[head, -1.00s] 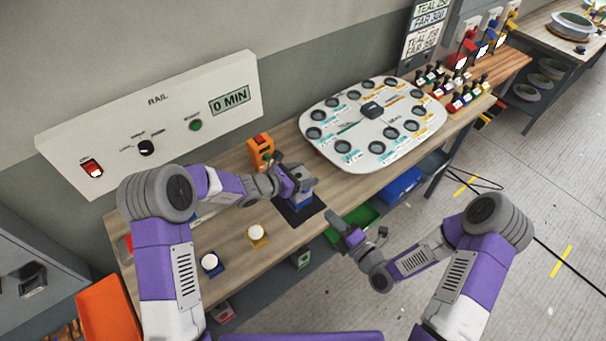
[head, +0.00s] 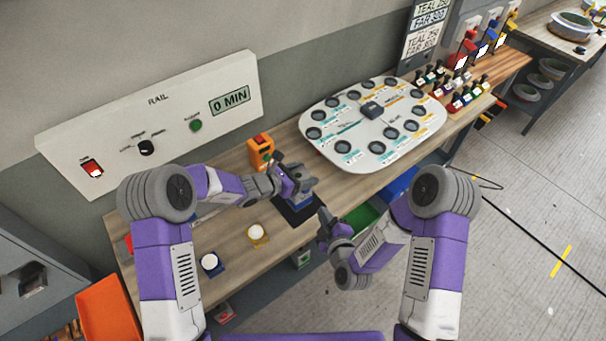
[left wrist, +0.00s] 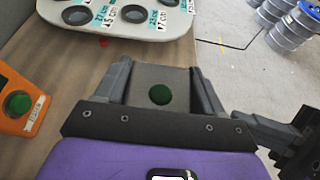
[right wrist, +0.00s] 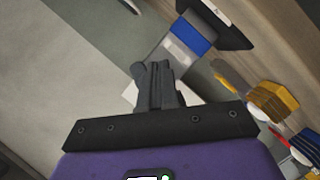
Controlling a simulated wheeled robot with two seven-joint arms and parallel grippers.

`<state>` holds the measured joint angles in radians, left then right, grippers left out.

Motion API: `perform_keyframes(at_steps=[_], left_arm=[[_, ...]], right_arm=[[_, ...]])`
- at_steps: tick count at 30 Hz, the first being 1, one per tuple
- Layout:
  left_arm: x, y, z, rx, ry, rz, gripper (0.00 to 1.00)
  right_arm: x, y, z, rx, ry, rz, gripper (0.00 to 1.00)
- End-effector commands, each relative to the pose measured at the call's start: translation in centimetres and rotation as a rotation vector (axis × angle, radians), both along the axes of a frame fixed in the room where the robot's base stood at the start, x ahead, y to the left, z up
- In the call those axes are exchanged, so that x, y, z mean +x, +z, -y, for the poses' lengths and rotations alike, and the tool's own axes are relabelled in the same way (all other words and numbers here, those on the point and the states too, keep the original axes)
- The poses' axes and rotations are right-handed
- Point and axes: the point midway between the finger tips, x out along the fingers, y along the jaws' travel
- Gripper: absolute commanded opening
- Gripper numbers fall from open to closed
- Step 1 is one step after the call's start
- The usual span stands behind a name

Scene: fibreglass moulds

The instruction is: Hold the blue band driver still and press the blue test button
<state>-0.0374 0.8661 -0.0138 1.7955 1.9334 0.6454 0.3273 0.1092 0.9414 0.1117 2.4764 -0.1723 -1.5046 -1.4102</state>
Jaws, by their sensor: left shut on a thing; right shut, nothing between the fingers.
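The blue band driver (head: 298,201) stands on a dark mat (head: 284,210) on the bench, partly hidden by my left gripper (head: 298,182). In the left wrist view my left gripper (left wrist: 160,80) is shut on its grey body, which carries a dark green disc. The blue test button (head: 210,264), a blue base with a round white top, is at the bench's front left. My right gripper (head: 325,222) is shut and empty, by the bench's front edge, right of and apart from the button. It also shows shut in the right wrist view (right wrist: 156,82).
A yellow button (head: 258,236) sits between the blue button and the mat. An orange device (head: 260,151) stands behind my left gripper. A large white board (head: 345,130) lies on the bench to the right. A green bin (head: 364,217) is under the front edge.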

Motion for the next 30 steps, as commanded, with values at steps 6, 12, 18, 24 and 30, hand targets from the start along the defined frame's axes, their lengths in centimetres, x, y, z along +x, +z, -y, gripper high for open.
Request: perform_keyframes(at_steps=[6,12,18,24,30], left_arm=[[0.0,-0.1,0.0,0.001,0.000,-0.001,0.24],[0.0,-0.1,0.0,0.000,0.001,-0.001,0.24],[0.0,-0.1,0.0,0.000,0.001,-0.001,0.24],[0.0,-0.1,0.0,0.000,0.001,-0.001,0.24],[0.0,-0.1,0.0,0.000,0.000,-0.001,0.24]], right_arm=[[-1.0,0.4,0.1,0.209,-0.242,-0.094,0.00],[-2.2,1.1,1.0,0.348,-0.419,-0.101,0.00],[-2.7,1.6,1.5,0.411,-0.496,-0.088,0.00],[-1.6,1.6,0.7,0.419,-0.506,-0.086,0.00],[0.7,1.6,-0.9,0.418,-0.506,-0.087,0.00]])
